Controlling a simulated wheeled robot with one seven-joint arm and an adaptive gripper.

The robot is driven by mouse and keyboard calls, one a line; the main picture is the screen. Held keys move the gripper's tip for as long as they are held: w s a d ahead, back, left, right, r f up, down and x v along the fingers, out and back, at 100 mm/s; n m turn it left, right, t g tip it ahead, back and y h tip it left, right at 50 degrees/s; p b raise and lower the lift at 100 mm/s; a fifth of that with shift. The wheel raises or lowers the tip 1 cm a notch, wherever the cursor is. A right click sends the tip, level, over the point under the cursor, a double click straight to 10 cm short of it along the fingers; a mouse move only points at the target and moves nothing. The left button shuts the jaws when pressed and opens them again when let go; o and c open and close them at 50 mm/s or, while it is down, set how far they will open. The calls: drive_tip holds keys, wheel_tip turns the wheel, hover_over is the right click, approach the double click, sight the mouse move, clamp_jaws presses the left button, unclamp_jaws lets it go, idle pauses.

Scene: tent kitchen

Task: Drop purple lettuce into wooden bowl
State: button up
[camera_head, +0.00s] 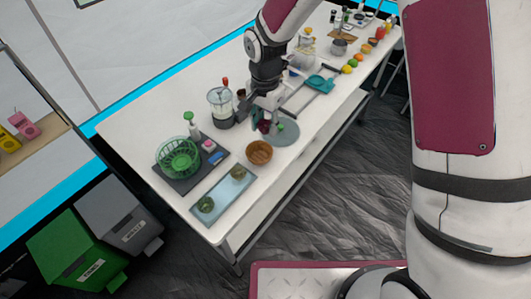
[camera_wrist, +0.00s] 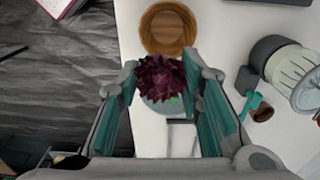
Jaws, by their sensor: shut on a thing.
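The purple lettuce (camera_wrist: 160,77) is a dark purple leafy head between my gripper's fingertips in the wrist view. My gripper (camera_wrist: 165,85) is shut on it. In the head view the lettuce (camera_head: 265,126) shows small and dark at my gripper (camera_head: 262,117), over or near a round grey plate. The wooden bowl (camera_head: 259,152) stands on the white table to the lower left of the gripper. In the wrist view the bowl (camera_wrist: 168,30) is just beyond the lettuce, and it looks empty in the part that shows. The height of the lettuce above the table is hard to tell.
The round grey plate (camera_head: 287,135) is right of the bowl. A blue-grey tray (camera_head: 228,190) with green items and a dark tray with a green basket (camera_head: 178,157) lie to the left. A blender (camera_head: 221,106) stands behind. Fruit and a teal pan (camera_head: 319,84) are farther right.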

drive_tip(key=shift+f+b, duration=0.7)
drive_tip(key=shift+f, duration=1.25)
drive_tip(key=o, duration=0.9)
drive_tip(key=shift+r, duration=0.1)
wheel_tip(320, 180, up, 12)
drive_tip(key=shift+f, duration=0.1)
